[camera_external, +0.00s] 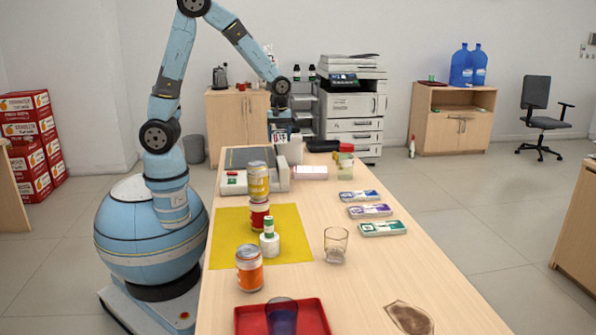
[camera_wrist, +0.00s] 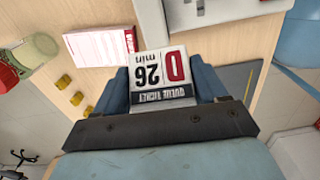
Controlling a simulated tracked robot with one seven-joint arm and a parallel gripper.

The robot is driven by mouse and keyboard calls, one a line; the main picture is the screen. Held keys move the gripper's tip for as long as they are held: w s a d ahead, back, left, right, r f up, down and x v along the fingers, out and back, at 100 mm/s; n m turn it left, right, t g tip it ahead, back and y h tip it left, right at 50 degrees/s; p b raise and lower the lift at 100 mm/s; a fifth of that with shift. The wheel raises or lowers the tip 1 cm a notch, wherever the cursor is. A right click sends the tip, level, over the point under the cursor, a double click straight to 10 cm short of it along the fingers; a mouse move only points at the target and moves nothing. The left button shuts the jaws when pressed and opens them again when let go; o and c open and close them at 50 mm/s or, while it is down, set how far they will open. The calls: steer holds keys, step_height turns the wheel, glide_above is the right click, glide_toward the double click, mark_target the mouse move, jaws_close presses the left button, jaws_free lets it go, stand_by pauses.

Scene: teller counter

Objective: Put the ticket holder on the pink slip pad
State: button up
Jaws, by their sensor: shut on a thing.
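A grey counter machine (camera_external: 270,181) stands left of the pad. Nearer are a stacked yellow can (camera_external: 258,181) and red can, an orange can (camera_external: 249,268), a clear glass (camera_external: 335,245) and a red tray (camera_external: 310,315).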

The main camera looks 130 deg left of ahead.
steer(key=shift+s+a, duration=0.15)
steer(key=shift+s, duration=0.35)
steer(key=shift+a+f, duration=0.1)
steer(key=shift+a, duration=0.1)
steer(key=w+a+f, duration=0.4)
steer(key=w+a, duration=0.2)
glide_above(310, 169)
steer(key=f, duration=0.5)
steer(key=shift+s+d+f, duration=0.1)
steer(key=shift+d+f, duration=0.1)
steer(key=shift+a+f, duration=0.1)
steer(key=shift+f, duration=1.6)
steer(key=shift+f, duration=0.1)
steer(key=o, duration=1)
steer(key=shift+o, duration=0.2)
